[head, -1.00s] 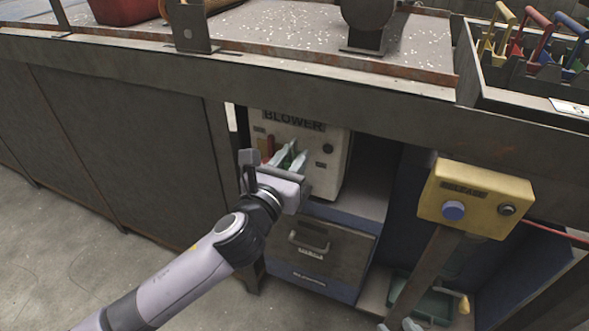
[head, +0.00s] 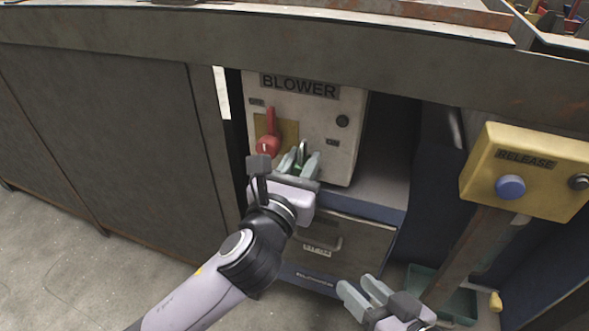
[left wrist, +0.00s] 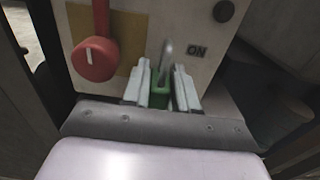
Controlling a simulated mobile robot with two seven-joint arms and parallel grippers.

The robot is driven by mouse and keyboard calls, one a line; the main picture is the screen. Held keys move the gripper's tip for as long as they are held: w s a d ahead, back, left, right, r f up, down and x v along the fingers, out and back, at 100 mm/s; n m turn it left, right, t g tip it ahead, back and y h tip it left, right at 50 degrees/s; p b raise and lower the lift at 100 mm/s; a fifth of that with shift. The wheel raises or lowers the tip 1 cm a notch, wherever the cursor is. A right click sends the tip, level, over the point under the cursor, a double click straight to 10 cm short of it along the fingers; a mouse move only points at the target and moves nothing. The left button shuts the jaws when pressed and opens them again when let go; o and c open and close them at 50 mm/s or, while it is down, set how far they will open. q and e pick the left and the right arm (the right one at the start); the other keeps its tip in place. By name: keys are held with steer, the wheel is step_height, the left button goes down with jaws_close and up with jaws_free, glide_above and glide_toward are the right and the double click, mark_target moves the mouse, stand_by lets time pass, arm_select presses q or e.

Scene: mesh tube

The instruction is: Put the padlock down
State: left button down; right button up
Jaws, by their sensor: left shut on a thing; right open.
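The padlock (left wrist: 160,97) has a green body and a grey shackle pointing up. My left gripper (head: 300,162) is shut on it, in front of the lower part of the blower box (head: 312,125). In the left wrist view the padlock sits between the two fingers of my left gripper (left wrist: 161,85). Most of its body is hidden by the fingers in the head view. The shackle stands free above the fingertips. My right gripper (head: 362,290) is open and empty at the lower right, in front of the lower shelf.
A red rotary handle (head: 268,143) points up on the blower box, left of the padlock. A drawer (head: 345,240) is below the box. A yellow release box (head: 530,170) on a post stands right. A green tray (head: 455,305) lies low. Bare floor is at left.

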arm_select(q)
steer(key=shift+w+f, duration=0.2)
arm_select(e)
steer(key=shift+w+a, duration=0.5)
steer(key=shift+w, duration=0.1)
arm_select(q)
steer(key=shift+f, duration=0.15)
steer(key=c, duration=0.9)
jaws_free()
steer(key=shift+r, duration=0.2)
